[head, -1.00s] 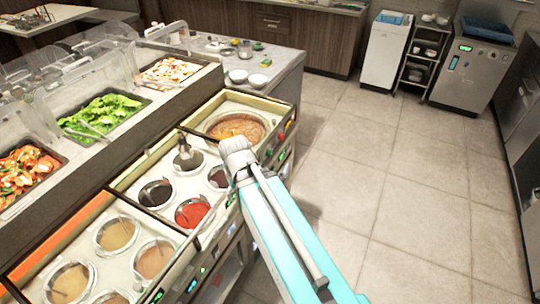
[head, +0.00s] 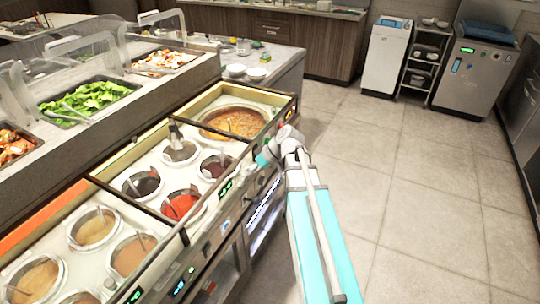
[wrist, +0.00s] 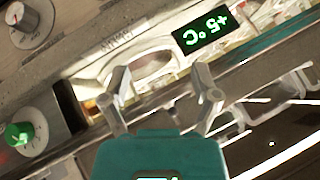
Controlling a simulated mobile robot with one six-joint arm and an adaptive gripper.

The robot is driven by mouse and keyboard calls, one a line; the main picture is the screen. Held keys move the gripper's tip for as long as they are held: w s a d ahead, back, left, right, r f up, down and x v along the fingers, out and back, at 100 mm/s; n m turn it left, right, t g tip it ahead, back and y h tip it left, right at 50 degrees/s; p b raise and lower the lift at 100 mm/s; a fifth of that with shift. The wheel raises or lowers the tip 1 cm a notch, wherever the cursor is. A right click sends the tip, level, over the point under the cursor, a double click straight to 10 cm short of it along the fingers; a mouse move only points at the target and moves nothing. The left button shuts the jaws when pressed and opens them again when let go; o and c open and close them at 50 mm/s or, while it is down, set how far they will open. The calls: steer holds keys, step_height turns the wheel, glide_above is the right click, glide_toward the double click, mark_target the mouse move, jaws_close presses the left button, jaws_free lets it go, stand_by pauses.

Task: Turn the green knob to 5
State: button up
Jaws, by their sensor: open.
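The green knob (wrist: 19,135) is at the left edge of the wrist view, on a pale round dial plate on the counter's front. Its pointer and the dial's numbers are too small to read. My gripper (wrist: 160,80) is open, with nothing between its fingers. The knob lies to the left of the left finger, clearly apart from it. In the head view my arm's end (head: 268,155) is at the front panel of the sauce counter, and its fingers cannot be made out there.
A grey knob (wrist: 27,20) sits above the green one. A lit display (wrist: 201,34), upside down, reads +5 °C. The sauce counter (head: 113,190) has several wells, including red sauce (head: 181,204) and a large soup pot (head: 235,122). Open floor (head: 400,200) lies to the right.

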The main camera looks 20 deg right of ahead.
steer(key=w+d+f+n+t+y+b, duration=0.2)
steer(key=d+t+b, duration=0.3)
steer(key=d+b, duration=0.3)
steer(key=w+d+f+n+t+y+b, duration=0.1)
steer(key=d+t+b, duration=0.4)
steer(key=d, duration=1.1)
steer(key=w+f+n+b, duration=0.1)
steer(key=b, duration=0.2)
steer(key=shift+w+n+y, duration=0.3)
steer(key=shift+y, duration=0.1)
steer(key=shift+w, duration=0.1)
steer(key=x, duration=1.3)
steer(key=shift+w+a, duration=0.2)
steer(key=shift+a, duration=0.1)
jaws_close()
